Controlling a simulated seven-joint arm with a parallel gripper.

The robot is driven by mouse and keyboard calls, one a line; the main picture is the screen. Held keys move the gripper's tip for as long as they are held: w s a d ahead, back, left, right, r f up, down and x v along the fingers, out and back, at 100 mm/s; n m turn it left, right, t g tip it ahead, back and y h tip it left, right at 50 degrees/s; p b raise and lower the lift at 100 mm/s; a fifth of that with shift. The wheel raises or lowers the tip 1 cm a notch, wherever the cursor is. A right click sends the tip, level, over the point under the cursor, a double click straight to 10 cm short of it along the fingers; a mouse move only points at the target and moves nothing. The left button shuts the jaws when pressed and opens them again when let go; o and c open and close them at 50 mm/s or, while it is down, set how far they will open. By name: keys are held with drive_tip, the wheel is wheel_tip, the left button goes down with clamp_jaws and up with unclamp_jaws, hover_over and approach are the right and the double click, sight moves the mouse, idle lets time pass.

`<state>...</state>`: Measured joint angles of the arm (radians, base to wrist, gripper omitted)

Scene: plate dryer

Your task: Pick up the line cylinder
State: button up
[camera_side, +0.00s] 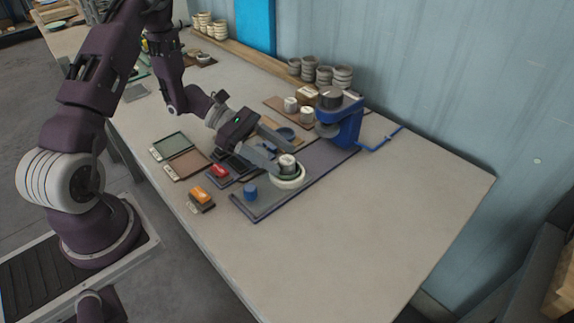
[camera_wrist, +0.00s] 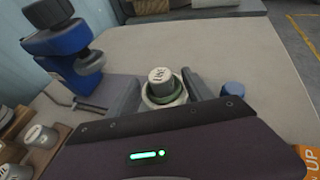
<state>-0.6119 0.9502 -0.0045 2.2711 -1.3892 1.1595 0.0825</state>
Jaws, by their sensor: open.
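A pale grey cylinder (camera_side: 287,162) with dark strokes marked on its top stands upright in a round white holder (camera_side: 289,182). In the wrist view the cylinder (camera_wrist: 160,77) is between my two fingers, with a green ring around its lower part. The strokes look like lines, but are too small to read surely. My gripper (camera_side: 284,160) is open, with one finger on each side of the cylinder; contact cannot be told. Similar pale cylinders (camera_side: 306,115) stand on a wooden board behind; they also show in the wrist view (camera_wrist: 40,136), with blurred marks.
A blue press (camera_side: 346,122) stands behind, on the dark mat (camera_side: 262,207). A blue knob (camera_side: 250,192) is just in front of the holder. Red (camera_side: 219,171) and orange (camera_side: 202,195) stamps and open ink pads (camera_side: 186,163) lie to the left. The table's right side (camera_side: 400,200) is clear.

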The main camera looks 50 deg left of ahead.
drive_tip(key=shift+x, duration=0.8)
clamp_jaws()
drive_tip(key=shift+r, duration=0.15)
